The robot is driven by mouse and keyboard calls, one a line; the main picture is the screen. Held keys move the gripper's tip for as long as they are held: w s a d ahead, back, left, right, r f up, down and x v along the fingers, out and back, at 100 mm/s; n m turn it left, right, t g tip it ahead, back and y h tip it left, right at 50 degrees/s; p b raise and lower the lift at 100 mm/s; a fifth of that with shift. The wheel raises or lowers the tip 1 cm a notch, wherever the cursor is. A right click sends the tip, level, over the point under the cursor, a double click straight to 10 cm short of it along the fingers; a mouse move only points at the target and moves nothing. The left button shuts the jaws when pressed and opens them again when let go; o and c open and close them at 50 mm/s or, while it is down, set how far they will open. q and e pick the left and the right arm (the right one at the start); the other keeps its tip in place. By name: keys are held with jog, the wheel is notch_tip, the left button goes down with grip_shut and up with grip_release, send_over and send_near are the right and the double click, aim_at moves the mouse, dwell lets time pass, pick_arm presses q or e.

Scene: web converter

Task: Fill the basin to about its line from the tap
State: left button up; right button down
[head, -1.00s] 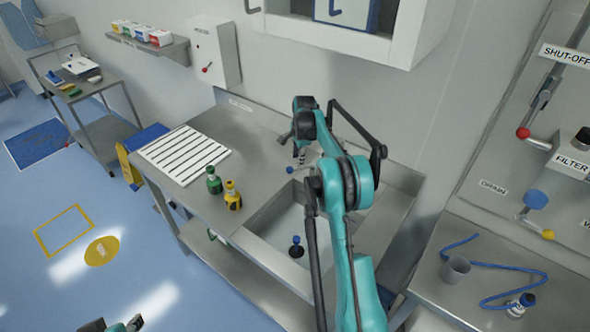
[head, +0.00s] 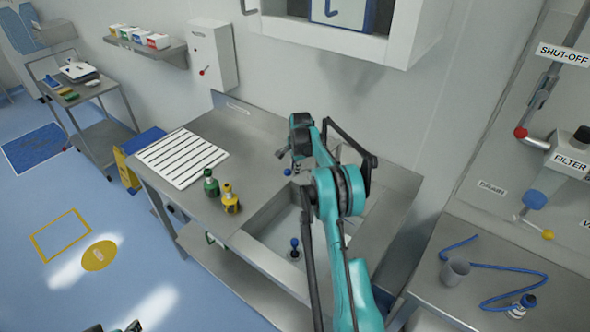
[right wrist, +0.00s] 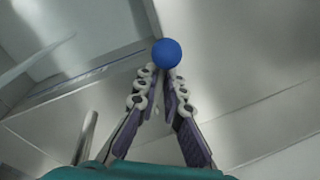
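The basin (head: 263,219) is set in the steel counter and partly hidden behind my right arm; I make out no fill line or water in it. A dark plug with a blue knob (head: 294,247) stands upright on its floor. The tap is largely hidden by my arm; a small blue ball knob (head: 287,172) shows beside my right gripper (head: 282,154). My left gripper (head: 117,328) barely shows at the bottom edge.
A green bottle (head: 211,183) and a yellow bottle (head: 230,199) stand left of the basin, near a white slatted rack (head: 182,158). A grey cup (head: 454,272) and blue hose (head: 508,267) are on the right bench. A wall cabinet (head: 410,45) hangs above.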

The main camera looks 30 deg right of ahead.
jog(key=shift+s+d+n+y+b, duration=0.25)
jog(key=shift+s+n, duration=0.65)
jog(key=shift+n, duration=0.55)
jog(key=shift+s+d+n+y+b, duration=0.15)
jog(key=shift+s+n+y+b, duration=0.1)
jog(key=shift+s+n, duration=0.95)
jog(key=shift+w+n, duration=0.3)
jog(key=shift+n, duration=0.05)
jog(key=c, duration=1.6)
grip_release()
jog(key=shift+r, duration=0.1)
jog(key=v, duration=1.2)
jog(key=shift+d, duration=0.1)
